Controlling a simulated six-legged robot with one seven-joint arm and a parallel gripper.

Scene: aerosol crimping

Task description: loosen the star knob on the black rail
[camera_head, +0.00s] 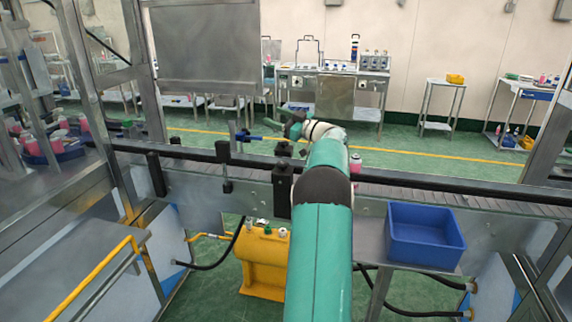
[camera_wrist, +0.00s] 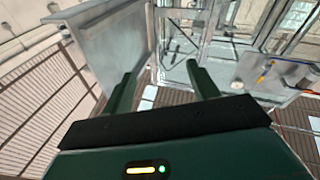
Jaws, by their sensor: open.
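The black rail (camera_head: 420,183) runs across the front of the conveyor in the head view. A black clamp block (camera_head: 282,188) sits on it left of my arm, with a small dark knob (camera_head: 283,149) on top; I cannot make out its star shape. My gripper (camera_head: 290,127) is at the far end of my arm, beyond the rail, pointing left. In the wrist view its two green fingers (camera_wrist: 164,82) stand apart with nothing held between them. No knob can be made out in the wrist view.
A blue bin (camera_head: 425,238) stands at right in front of the rail. A yellow unit (camera_head: 264,265) with hoses is below. Pink-filled bottles (camera_head: 60,138) stand on the left turntable. A pink can (camera_head: 355,163) is beside my arm. A metal panel (camera_head: 203,45) hangs at upper left.

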